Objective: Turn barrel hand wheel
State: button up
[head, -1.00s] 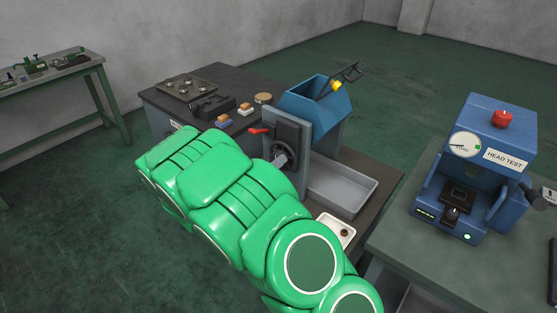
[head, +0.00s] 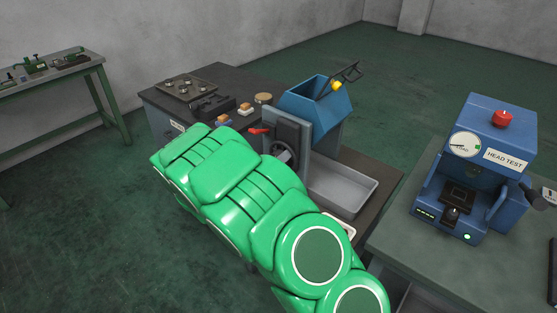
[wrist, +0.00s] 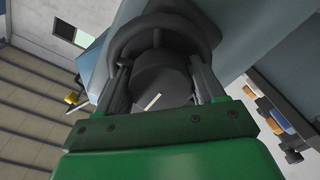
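The dark barrel hand wheel (head: 284,149) is on the front of the grey stand under the blue barrel (head: 316,103). My green arm covers its lower part in the head view. In the wrist view the wheel's dark rim (wrist: 165,24) and its round hub, with a pale line on its face, are straight ahead. My gripper (wrist: 160,84) has its fingers spread, one on each side of the hub. I cannot tell if they touch it. My gripper is hidden behind the arm in the head view.
A red lever (head: 259,130) sits just left of the wheel. A grey tray (head: 343,188) lies right of the stand. Small blocks and a round wooden piece (head: 263,98) are on the dark bench behind. A blue head tester (head: 484,165) stands on the right table.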

jog(key=c, duration=0.6)
